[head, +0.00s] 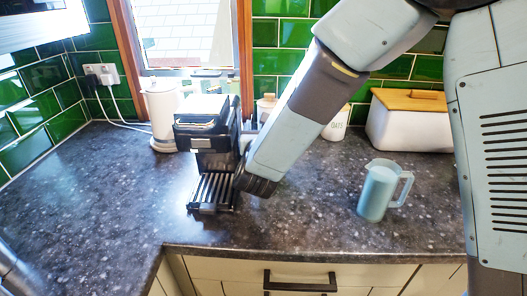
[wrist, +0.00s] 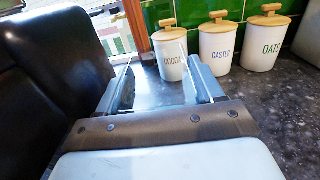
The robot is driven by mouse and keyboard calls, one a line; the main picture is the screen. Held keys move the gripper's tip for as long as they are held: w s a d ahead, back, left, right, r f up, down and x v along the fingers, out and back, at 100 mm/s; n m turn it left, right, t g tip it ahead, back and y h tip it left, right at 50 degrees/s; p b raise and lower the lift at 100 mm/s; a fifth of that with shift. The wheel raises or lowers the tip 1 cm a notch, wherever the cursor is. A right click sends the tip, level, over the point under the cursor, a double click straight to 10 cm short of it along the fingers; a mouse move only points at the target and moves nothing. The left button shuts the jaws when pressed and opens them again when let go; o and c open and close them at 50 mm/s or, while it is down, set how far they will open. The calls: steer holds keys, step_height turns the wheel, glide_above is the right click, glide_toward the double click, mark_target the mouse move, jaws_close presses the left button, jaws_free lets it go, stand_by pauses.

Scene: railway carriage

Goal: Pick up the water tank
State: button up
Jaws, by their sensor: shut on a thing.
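The black coffee machine (head: 208,135) stands on the dark counter and fills the left of the wrist view (wrist: 50,60). The water tank (wrist: 158,97) is a clear, see-through box beside the machine in the wrist view. My gripper (wrist: 162,78) is shut on it, one finger on each side. In the head view my arm comes down at the right side of the machine, hiding the fingers and the tank. I cannot tell whether the tank is still seated in the machine.
Cocoa (wrist: 172,58), caster (wrist: 219,45) and oats (wrist: 262,42) canisters stand behind. A white kettle (head: 163,112) is left of the machine. A pale blue jug (head: 377,190) and a white bread bin (head: 410,122) are at right. The front-left counter (head: 95,205) is clear.

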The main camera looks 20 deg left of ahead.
jaws_close()
